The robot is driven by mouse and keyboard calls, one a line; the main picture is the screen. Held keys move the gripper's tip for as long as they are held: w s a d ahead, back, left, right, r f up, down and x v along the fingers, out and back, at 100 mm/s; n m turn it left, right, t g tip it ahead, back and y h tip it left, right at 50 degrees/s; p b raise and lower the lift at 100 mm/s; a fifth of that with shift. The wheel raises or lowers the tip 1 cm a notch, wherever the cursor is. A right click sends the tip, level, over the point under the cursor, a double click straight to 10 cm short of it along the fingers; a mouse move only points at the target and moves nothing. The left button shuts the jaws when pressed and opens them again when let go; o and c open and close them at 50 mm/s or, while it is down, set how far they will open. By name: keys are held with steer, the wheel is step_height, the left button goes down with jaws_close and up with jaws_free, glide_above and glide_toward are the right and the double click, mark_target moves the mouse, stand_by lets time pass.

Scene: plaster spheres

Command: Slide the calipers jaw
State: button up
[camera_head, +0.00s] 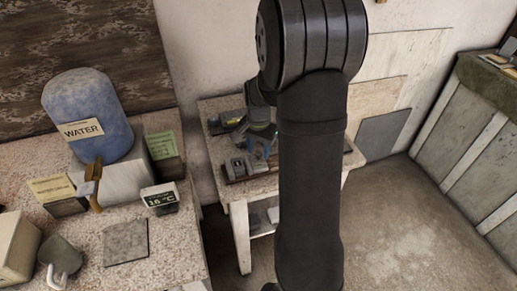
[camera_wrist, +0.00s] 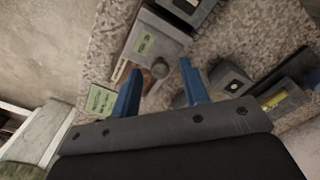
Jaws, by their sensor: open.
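My gripper (camera_wrist: 160,68) shows two blue fingers spread apart in the wrist view, with nothing clearly held between them. In the head view the gripper (camera_head: 262,148) is low over the small speckled table (camera_head: 240,189), partly hidden behind my arm. A grey block with a green label (camera_wrist: 150,42) lies just beyond the fingertips in the wrist view. I cannot make out the calipers for certain among these grey and dark pieces.
Dark devices (camera_wrist: 230,80) lie right of the fingers, and a green card (camera_wrist: 101,99) lies left. In the head view, a left bench holds a blue water container (camera_head: 88,110), a thermometer display (camera_head: 160,198) and a mug (camera_head: 60,260). Floor (camera_head: 400,225) is clear at the right.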

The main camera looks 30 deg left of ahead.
steer(key=shift+f, duration=0.15)
jaws_close()
steer(key=shift+w+d, duration=0.4)
jaws_free()
step_height(320, 180, up, 18)
steer(key=shift+f, duration=0.2)
stand_by(0.3)
steer(key=shift+f, duration=0.15)
stand_by(0.3)
